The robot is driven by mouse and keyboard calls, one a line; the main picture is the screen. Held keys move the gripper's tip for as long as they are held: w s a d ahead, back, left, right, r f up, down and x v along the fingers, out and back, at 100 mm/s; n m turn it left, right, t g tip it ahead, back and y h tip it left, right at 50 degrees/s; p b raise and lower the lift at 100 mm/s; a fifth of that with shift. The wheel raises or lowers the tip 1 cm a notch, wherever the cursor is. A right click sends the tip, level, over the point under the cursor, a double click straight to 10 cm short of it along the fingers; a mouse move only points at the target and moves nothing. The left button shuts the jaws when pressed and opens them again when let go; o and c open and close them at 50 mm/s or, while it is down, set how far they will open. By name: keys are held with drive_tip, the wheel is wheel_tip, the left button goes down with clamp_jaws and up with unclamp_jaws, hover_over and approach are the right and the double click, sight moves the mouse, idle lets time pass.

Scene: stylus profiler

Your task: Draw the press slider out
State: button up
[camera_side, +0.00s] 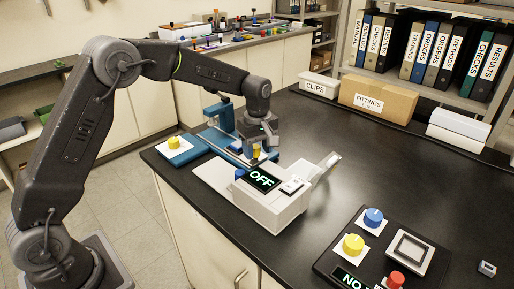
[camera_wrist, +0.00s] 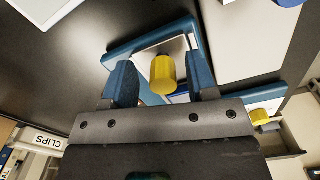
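The blue press (camera_side: 222,118) stands on the black bench, left of the white profiler. A yellow cylindrical knob (camera_side: 256,150) stands at its near end; it also shows in the wrist view (camera_wrist: 163,75), above a pale plate with a blue frame (camera_wrist: 126,48). I take this knob for the slider's handle, but the slider's own outline is partly hidden by my gripper. My gripper (camera_wrist: 162,80) points down over it, open. One finger is on each side of the yellow knob, with a visible gap on both sides.
A second yellow knob (camera_side: 173,142) on a white plate sits left of the press. The white profiler (camera_side: 262,205) with an "OFF" display is close to my gripper. A control panel (camera_side: 330,262) lies at the front right. The bench's right middle is clear.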

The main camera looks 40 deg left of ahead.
wheel_tip(320, 180, up, 14)
idle(0.6)
drive_tip(key=shift+f, duration=0.1)
idle(0.4)
drive_tip(key=s+d+r+m+t, duration=0.1)
drive_tip(key=s+r+m+t, duration=0.2)
drive_tip(key=s, duration=0.5)
drive_tip(key=s+r+m, duration=0.3)
drive_tip(key=s+m, duration=0.2)
drive_tip(key=s, duration=0.4)
drive_tip(key=s+f+m+t, duration=0.1)
drive_tip(key=s+f+m, duration=0.2)
drive_tip(key=s, duration=0.4)
drive_tip(key=s+f+m+t, duration=0.1)
drive_tip(key=s+f+m, duration=0.2)
drive_tip(key=s, duration=0.3)
drive_tip(key=shift+s+d+f+m+t, duration=0.3)
drive_tip(key=shift+s+d+f+m, duration=0.1)
drive_tip(key=shift+d+m, duration=0.1)
